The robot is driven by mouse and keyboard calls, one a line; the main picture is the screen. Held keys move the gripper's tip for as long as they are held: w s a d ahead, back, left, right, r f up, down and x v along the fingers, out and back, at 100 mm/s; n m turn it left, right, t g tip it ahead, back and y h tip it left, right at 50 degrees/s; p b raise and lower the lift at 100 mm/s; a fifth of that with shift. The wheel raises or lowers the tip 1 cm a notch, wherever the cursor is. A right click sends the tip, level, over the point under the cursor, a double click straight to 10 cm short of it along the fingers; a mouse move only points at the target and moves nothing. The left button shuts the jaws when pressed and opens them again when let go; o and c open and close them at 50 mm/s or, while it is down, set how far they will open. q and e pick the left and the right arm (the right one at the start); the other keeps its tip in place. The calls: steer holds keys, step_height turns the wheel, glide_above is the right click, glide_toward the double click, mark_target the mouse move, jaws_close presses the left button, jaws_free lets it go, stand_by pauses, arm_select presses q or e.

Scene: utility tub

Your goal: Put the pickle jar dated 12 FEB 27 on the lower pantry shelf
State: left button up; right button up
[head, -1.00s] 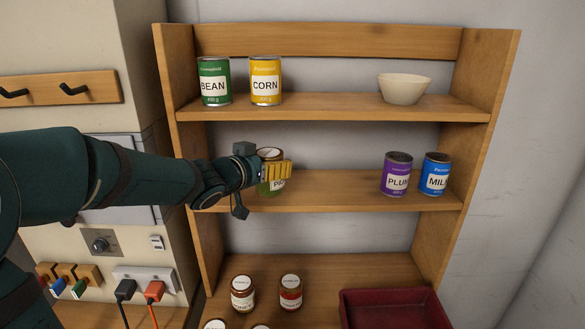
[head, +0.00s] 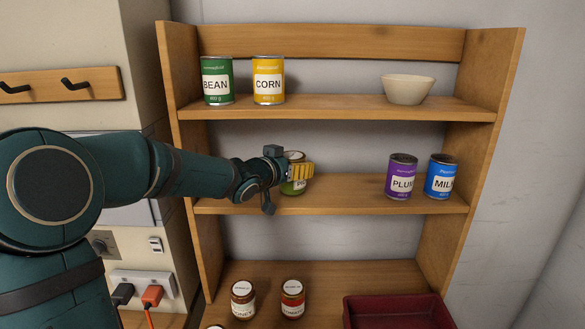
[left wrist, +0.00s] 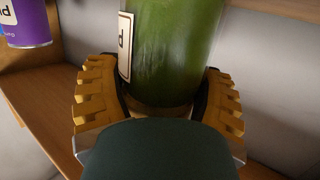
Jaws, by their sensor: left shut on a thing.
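A green pickle jar (head: 293,187) is at the middle board (head: 340,194) of the wooden shelf unit, left of its centre. My left gripper (head: 300,172) is shut on this jar, its yellow fingers around it. In the left wrist view the green jar (left wrist: 172,50) stands between the two yellow fingers (left wrist: 160,105), with part of a white label at its left side. The date on the jar is not readable. I cannot tell whether the jar's base touches the board. My right gripper is not in view.
A purple plum can (head: 402,177) and a blue milk can (head: 442,177) stand right on the same board. Bean (head: 217,80) and corn (head: 268,80) cans and a bowl (head: 407,89) are above. Jars (head: 242,300) and a red tub (head: 397,311) are below.

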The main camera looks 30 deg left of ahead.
arm_select(q)
steer(key=shift+f, duration=0.15)
steer(key=o, duration=1.3)
steer(key=shift+c, duration=0.2)
steer(key=shift+s+r, duration=0.25)
steer(key=shift+r, duration=0.05)
steer(key=s+r+p, duration=0.2)
steer(key=s, duration=0.9)
steer(key=shift+s+a+p, duration=0.15)
steer(key=shift+a+p, duration=0.05)
steer(key=shift+p, duration=0.15)
